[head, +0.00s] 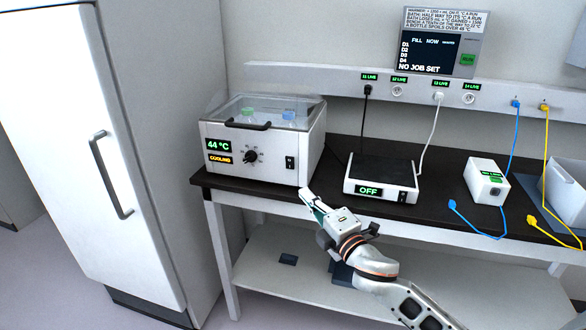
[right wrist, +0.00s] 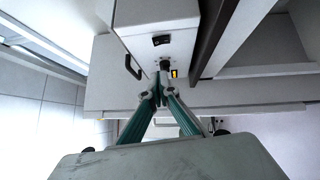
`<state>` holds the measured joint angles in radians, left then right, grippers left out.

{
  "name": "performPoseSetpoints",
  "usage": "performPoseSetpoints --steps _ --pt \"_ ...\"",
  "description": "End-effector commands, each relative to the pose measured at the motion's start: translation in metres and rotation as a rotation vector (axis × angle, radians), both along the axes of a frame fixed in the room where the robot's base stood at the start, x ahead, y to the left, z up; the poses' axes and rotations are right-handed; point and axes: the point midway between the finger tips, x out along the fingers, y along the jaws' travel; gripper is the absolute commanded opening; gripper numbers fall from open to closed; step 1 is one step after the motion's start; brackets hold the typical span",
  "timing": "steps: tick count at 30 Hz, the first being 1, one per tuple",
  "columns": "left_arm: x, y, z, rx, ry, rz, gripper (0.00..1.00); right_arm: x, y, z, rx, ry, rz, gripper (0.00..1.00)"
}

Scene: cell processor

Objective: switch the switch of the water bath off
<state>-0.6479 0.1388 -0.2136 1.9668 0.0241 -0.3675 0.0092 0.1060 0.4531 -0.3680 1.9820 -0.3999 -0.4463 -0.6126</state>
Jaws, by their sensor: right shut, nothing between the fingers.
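The water bath (head: 252,170) is a white box with a clear lid at the left end of the dark bench. Its front shows a green 44 °C readout, an orange COOLING sign, a black dial (head: 250,157) and a small black switch (head: 290,163) at the right. The switch (right wrist: 162,40) also shows in the right wrist view, beyond the fingers; its position is too small to tell. My right gripper (head: 307,195) is shut and empty, in front of the bath's lower right corner, below the switch and apart from it. My left gripper is not in view.
A flat device (head: 381,178) reading OFF stands right of the bath. A small white box (head: 486,181), cables and a grey bin (head: 566,190) lie farther right. A tall white cabinet (head: 80,140) with a handle stands at the left. A wall panel (head: 440,42) reads NO JOB SET.

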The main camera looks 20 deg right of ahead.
Motion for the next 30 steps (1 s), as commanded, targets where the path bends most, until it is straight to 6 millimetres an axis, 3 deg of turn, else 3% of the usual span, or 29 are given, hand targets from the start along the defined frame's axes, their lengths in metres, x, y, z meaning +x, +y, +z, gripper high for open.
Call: performPoseSetpoints --steps 5,18,24,30 --pt "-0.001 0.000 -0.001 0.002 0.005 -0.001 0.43 0.021 0.004 0.004 0.002 -0.003 -0.001 0.00" --pt "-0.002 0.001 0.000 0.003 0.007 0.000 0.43 0.102 0.015 0.010 -0.001 0.000 -0.002 0.00" --pt "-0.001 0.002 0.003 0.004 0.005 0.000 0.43 0.121 0.001 0.013 -0.001 0.000 0.000 0.00" --pt "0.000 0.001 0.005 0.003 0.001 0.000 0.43 0.128 -0.003 0.014 0.001 0.000 0.001 0.00"
